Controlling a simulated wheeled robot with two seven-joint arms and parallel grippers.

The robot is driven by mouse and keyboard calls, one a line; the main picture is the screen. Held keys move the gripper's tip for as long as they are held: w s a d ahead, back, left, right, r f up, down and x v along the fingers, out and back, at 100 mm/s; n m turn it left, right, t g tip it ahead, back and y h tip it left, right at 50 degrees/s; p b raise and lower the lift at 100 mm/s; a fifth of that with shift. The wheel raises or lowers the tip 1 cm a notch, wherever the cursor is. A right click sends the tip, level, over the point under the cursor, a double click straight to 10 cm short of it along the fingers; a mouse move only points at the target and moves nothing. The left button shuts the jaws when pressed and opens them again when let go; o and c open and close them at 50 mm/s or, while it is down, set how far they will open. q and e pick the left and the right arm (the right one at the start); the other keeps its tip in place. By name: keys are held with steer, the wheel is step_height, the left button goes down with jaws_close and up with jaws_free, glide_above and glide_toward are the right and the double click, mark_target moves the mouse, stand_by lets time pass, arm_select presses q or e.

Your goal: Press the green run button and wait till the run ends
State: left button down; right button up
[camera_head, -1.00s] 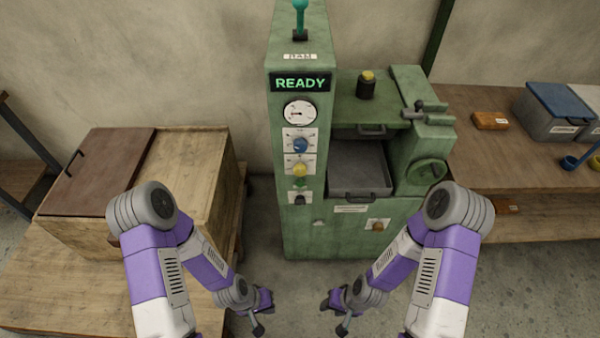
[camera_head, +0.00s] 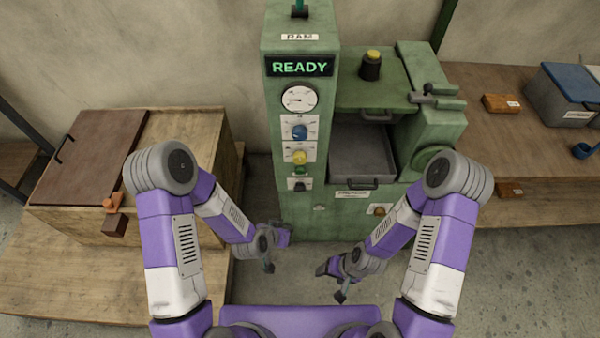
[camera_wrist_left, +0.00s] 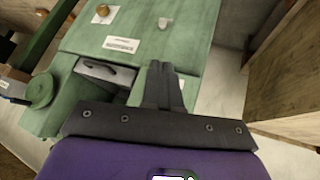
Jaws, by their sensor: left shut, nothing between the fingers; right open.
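The green machine (camera_head: 355,220) stands ahead, and its display (camera_head: 299,67) reads READY. Its control column carries a gauge, a blue knob (camera_head: 300,132), a yellow knob (camera_head: 300,157) and, just below, a small green button (camera_head: 299,170). A dark switch (camera_head: 299,185) sits under that. My left gripper (camera_head: 284,235) is shut and empty, low in front of the column and apart from the button. In the left wrist view its closed fingers (camera_wrist_left: 163,86) show against the machine's green front. My right gripper (camera_head: 326,269) is open and empty, low in front of the machine.
A wooden crate (camera_head: 200,160) with a brown lid stands at left on a wooden platform. An open grey drawer (camera_head: 362,158) sits in the machine. At right, a wooden bench (camera_head: 520,140) holds a blue-lidded bin (camera_head: 558,95). Floor between my arms and the machine is clear.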

mark_target(300, 171)
arm_select(q)
steer(key=w+d+r+m+t+h, duration=0.1)
steer(key=w+d+r+m+t, duration=0.1)
steer(key=w+d+r+t, duration=0.1)
step_height(300, 171, up, 2)
steer(key=shift+w+d+r+m, duration=0.25)
steer(key=shift+w+d+m, duration=0.15)
steer(key=shift+w, duration=0.5)
steer(key=shift+w, duration=0.1)
steer(key=w, duration=0.8)
steer(key=shift+w, duration=0.3)
stand_by(1.1)
steer(key=shift+w, duration=0.4)
